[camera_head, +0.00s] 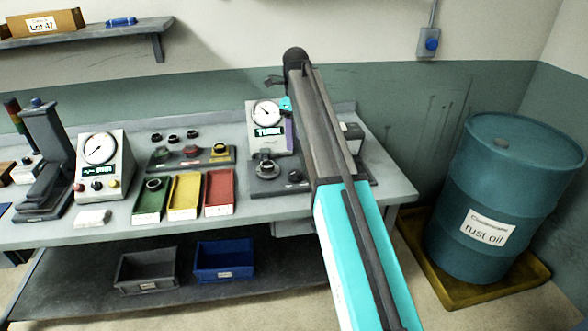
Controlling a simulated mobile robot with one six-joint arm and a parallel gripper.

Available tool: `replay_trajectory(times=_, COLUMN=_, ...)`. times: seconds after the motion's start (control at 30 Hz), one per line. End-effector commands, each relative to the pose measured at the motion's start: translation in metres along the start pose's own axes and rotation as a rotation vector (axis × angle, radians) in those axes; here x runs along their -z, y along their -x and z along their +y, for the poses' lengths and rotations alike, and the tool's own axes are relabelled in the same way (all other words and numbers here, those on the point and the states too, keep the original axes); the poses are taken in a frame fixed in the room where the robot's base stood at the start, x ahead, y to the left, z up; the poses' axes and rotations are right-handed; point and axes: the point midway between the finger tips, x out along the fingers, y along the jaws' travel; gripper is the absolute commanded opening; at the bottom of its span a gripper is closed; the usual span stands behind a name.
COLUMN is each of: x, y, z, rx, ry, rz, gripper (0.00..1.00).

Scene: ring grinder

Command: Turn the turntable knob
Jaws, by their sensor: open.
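The turntable station (267,113) stands toward the right of the bench, with a white dial and a dark label reading "TURN". A round grey turntable (267,170) with a dark ring-shaped part on it sits at its front. A small dark knob (295,176) shows to its right, close to my arm. My arm crosses in front and hides the right part of the station. Its far end is above the bench, and a small dark piece (273,80) that seems to be part of my gripper juts out left there, clear of the knob. The fingertips are not clearly shown.
A second dial station (103,165) stands at the left. Green (151,199), yellow (184,196) and red (219,191) trays lie between the stations, before a rack of parts (191,157). A blue drum (505,200) stands in a yellow tray (455,296) at the right.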

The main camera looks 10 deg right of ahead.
Motion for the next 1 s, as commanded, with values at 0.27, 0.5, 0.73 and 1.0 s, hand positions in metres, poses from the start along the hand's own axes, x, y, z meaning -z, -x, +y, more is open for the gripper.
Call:
replay_trajectory(times=0.27, x=-0.001, y=-0.003, z=0.001, rx=0.000, ry=0.001, rz=0.000, gripper=0.54)
replay_trajectory(times=0.5, x=-0.001, y=-0.020, z=0.001, rx=-0.002, ry=0.002, rz=0.001, gripper=0.54)
replay_trajectory(times=0.73, x=-0.001, y=-0.048, z=0.002, rx=-0.002, ry=0.002, rz=0.001, gripper=0.54)
replay_trajectory(times=1.0, x=-0.001, y=-0.081, z=0.002, rx=-0.002, ry=0.002, rz=0.001, gripper=0.54)
